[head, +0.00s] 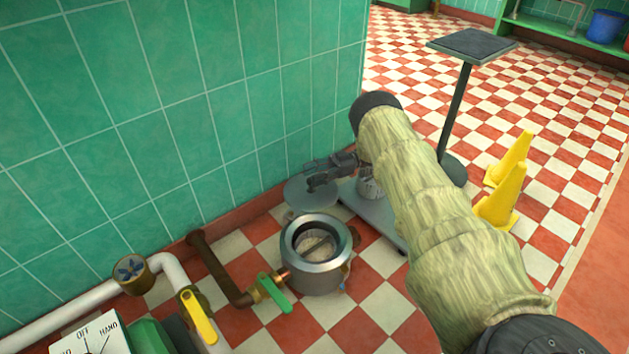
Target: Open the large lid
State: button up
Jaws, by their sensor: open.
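A squat metal vessel (289,256) stands on the tiled floor near the wall. Its round top has a wide steel rim around a dark opening, with a pale surface and a bar visible inside. A flat grey disc (299,198), which looks like a large lid, shows just behind the vessel, against the wall side. I cannot tell whether it is joined to the vessel. My gripper (313,182) is open, pointing left, over the disc's upper right part in the picture. Whether it touches the disc is unclear. My arm comes in from the lower right and hides part of the floor.
A rusty pipe with a green-handled valve (273,292) runs to the vessel's left. A white pipe (75,308) with a yellow lever (199,316) lies further left. The green wall (150,130) is close. A pedestal stand (457,110) and yellow cones (501,195) stand right.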

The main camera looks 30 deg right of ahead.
jog(key=shift+r, duration=2.95)
jog(key=shift+r, duration=0.1)
